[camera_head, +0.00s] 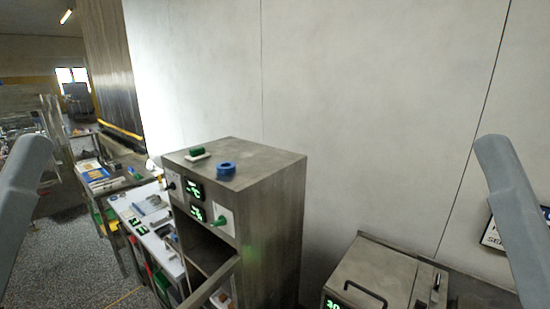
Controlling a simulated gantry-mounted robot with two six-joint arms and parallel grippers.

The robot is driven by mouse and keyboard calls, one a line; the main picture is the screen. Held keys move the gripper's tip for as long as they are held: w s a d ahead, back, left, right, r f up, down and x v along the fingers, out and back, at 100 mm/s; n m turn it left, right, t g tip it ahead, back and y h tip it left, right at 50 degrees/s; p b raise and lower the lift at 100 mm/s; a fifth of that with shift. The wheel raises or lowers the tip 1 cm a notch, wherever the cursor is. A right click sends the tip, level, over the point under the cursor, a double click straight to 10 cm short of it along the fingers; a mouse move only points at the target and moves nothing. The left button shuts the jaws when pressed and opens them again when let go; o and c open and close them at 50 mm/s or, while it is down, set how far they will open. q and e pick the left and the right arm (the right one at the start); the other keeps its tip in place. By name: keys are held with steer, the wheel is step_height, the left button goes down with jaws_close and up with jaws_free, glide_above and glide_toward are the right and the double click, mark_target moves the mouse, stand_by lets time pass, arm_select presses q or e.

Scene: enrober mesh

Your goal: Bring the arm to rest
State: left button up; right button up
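One grey arm link of mine (22,190) shows at the left edge and another (512,205) at the right edge. Both slant upward with rounded tops and stand well apart. No gripper or fingertip shows in this view, so what either gripper holds is hidden. Neither arm link visibly touches anything.
A tall metal cabinet (270,215) with green displays stands in the middle. A blue ring (226,169) and a green-and-white block (198,153) lie on top. A lidded metal box (372,277) is at lower right. Cluttered benches stand at left. A pale wall (380,90) fills the back.

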arm_select(q)
step_height(320, 180, up, 17)
steer(key=p, duration=1.3)
arm_select(e)
step_height(320, 180, up, 17)
arm_select(q)
step_height(320, 180, down, 39)
steer(key=b, duration=3.8)
steer(key=shift+b, duration=0.3)
arm_select(e)
step_height(320, 180, down, 39)
